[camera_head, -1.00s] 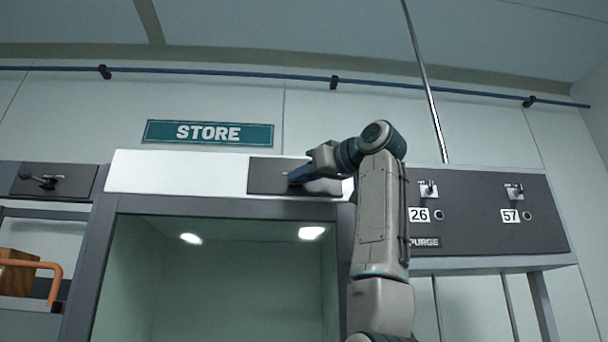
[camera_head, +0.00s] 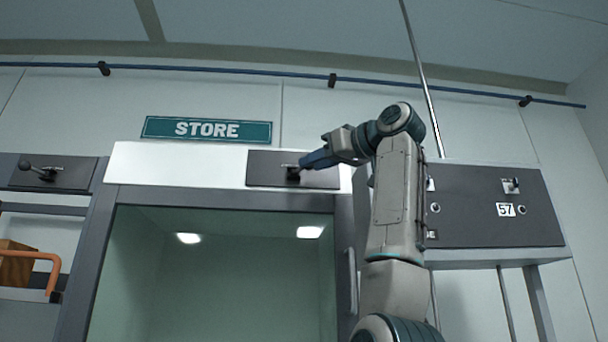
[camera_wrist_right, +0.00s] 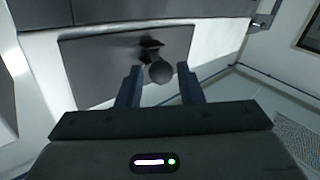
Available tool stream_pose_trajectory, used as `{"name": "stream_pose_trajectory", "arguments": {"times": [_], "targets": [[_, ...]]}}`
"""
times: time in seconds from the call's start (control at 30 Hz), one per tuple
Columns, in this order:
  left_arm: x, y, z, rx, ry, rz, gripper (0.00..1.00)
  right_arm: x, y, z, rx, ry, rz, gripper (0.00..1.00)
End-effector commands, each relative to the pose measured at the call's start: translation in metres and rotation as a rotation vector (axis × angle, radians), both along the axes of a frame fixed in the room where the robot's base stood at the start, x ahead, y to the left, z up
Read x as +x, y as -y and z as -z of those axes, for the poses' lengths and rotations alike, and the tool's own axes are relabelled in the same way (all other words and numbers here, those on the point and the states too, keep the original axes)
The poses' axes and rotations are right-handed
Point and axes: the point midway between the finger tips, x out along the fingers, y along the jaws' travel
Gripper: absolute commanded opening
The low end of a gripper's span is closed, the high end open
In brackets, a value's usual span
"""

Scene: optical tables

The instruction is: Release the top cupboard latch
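The top cupboard latch (camera_head: 292,173) is a small dark handle on a dark plate (camera_head: 262,168), set in the white panel above the glass-fronted cupboard. In the right wrist view its round knob (camera_wrist_right: 160,72) sits between the tips of my blue fingers, with a gap on each side. My right gripper (camera_head: 303,164) is open and comes at the latch from the right; it also shows in the wrist view (camera_wrist_right: 161,76). The fingers partly cover the latch in the head view. My left gripper is out of view.
A STORE sign (camera_head: 206,129) hangs above the cupboard. A similar latch (camera_head: 40,172) is on the unit at left, above an orange handle (camera_head: 48,270). A dark switch panel (camera_head: 490,215) stands at right, partly behind my right arm. A blue rail (camera_head: 230,74) runs above.

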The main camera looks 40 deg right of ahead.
Motion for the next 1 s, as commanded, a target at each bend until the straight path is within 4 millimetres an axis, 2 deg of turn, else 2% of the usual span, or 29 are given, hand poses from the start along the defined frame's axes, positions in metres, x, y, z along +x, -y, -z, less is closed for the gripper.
{"name": "stream_pose_trajectory", "arguments": {"times": [0.03, 0.13, 0.33, 0.5, 1.0], "targets": [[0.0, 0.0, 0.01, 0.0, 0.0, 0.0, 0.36, -0.012, 0.002, 0.004, 0.001, 0.004, 0.0, 0.34], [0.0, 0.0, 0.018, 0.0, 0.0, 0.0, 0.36, -0.031, 0.006, 0.003, 0.001, 0.004, 0.0, 0.34], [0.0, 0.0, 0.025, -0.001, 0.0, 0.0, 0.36, -0.055, 0.01, 0.002, 0.0, 0.001, 0.0, 0.34], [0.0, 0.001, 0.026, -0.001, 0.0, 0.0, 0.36, -0.06, 0.012, 0.0, 0.0, 0.0, 0.0, 0.34], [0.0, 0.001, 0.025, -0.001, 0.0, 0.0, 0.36, -0.06, 0.012, 0.0, 0.0, 0.0, 0.0, 0.34]]}}
